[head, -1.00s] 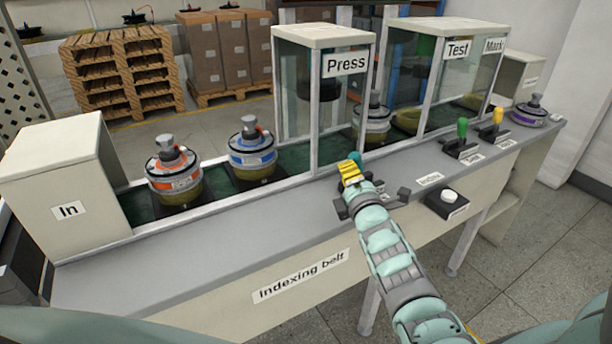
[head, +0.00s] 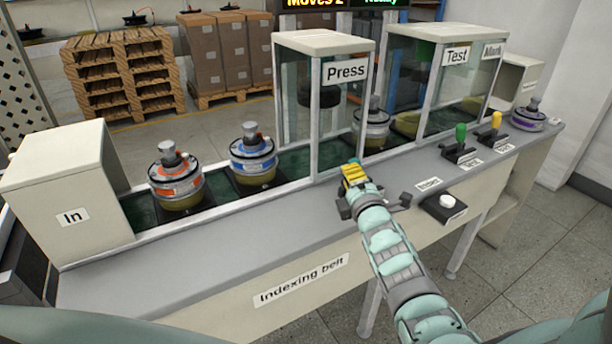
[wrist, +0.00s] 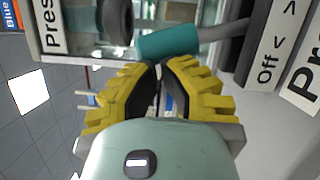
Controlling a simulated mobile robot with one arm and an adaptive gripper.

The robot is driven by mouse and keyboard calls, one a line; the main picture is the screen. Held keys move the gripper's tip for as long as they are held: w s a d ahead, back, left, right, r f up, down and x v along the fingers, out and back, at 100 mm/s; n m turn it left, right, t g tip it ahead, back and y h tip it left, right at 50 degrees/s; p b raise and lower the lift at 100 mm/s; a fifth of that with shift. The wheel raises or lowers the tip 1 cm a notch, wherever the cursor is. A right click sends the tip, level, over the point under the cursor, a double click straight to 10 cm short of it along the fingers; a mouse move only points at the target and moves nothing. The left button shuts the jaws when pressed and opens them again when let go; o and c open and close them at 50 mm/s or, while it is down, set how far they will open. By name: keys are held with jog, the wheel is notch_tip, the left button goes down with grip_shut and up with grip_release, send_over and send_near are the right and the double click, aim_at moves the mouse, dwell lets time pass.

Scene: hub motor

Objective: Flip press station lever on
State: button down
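The press station lever shows in the wrist view as a teal handle (wrist: 168,42) on a grey stem that runs right toward its base. An "Off" label with arrows (wrist: 265,72) is beside the stem. My gripper (wrist: 160,68) has its yellow fingertips together with nothing seen between them. The tips are just below the handle in the picture; whether they touch it I cannot tell. In the head view my gripper (head: 354,174) is at the belt's front ledge before the Press station (head: 323,42) and hides most of the lever.
Right along the ledge are a white button on a black box (head: 446,203), a green lever (head: 460,135) and a yellow lever (head: 496,122). Orange (head: 176,178) and blue (head: 252,155) motors stand on the indexing belt at left. The ledge left of my gripper is clear.

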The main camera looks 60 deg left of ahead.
jog(key=shift+r+p, duration=0.2)
jog(key=shift+p, duration=0.1)
jog(key=w+m+p, duration=0.1)
jog(key=p, duration=0.1)
jog(key=r+m+p, duration=0.1)
jog(key=p, duration=0.1)
jog(key=shift+w+r+h, duration=0.2)
jog(key=shift+w+h, duration=0.15)
jog(key=shift+h, duration=0.05)
jog(key=shift+w+r+m+p, duration=0.2)
jog(key=shift+w+m+p, duration=0.35)
jog(key=shift+m+p, duration=0.4)
jog(key=shift+w+m+g+h+p, duration=0.3)
jog(key=shift+w+m+p, duration=0.3)
jog(key=shift+p, duration=0.5)
jog(key=shift+w+d+f+m+h+p, duration=0.2)
jog(key=shift+w+m+h+p, duration=0.1)
jog(key=shift+w+m+p, duration=0.45)
